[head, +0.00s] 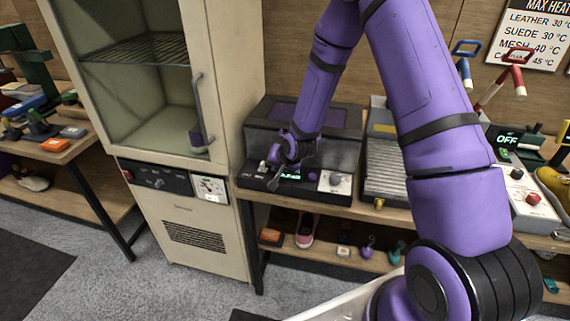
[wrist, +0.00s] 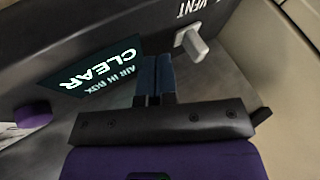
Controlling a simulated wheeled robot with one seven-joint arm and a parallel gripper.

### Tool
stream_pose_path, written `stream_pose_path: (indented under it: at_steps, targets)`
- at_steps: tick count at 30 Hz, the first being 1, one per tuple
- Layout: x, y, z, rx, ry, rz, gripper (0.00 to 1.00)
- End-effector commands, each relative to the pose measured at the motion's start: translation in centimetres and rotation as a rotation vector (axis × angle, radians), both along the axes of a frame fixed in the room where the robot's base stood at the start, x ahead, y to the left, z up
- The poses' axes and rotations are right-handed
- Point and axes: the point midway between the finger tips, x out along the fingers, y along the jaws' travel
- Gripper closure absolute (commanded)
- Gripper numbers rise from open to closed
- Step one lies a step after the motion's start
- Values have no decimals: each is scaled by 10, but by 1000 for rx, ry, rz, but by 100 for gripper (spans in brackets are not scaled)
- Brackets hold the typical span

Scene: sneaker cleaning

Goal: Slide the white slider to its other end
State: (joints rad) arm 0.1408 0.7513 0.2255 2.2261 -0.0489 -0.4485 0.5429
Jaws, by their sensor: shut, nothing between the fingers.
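The white slider (wrist: 191,42) sits on the dark front panel beside the printed word VENT, in the wrist view. It shows as a small pale block at the panel's left end in the head view (head: 262,166). My gripper (wrist: 153,68) is shut and empty, its dark blue fingertips together. The fingertips are beside the slider, to its left in the wrist view, with a gap between them. In the head view my gripper (head: 279,172) is over the panel just right of the slider; its fingertips are hard to make out there.
A lit display (wrist: 105,72) reading AIR IN BOX CLEAR is left of my fingers. A purple knob (wrist: 33,115) lies farther left. The panel fronts a grey box (head: 345,140) on a bench. A tall cream cabinet (head: 222,60) stands close on the left.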

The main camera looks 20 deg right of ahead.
Motion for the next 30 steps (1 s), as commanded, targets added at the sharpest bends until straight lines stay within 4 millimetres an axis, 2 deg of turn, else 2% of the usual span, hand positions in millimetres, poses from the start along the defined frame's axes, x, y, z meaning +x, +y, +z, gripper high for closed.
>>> stream_pose_path:
  at_steps: [6,20,30]
  targets:
    - [11,16,0,0,1,0,100]
    - [14,20,0,0,1,0,100]
    - [41,58,0,0,1,1,100]
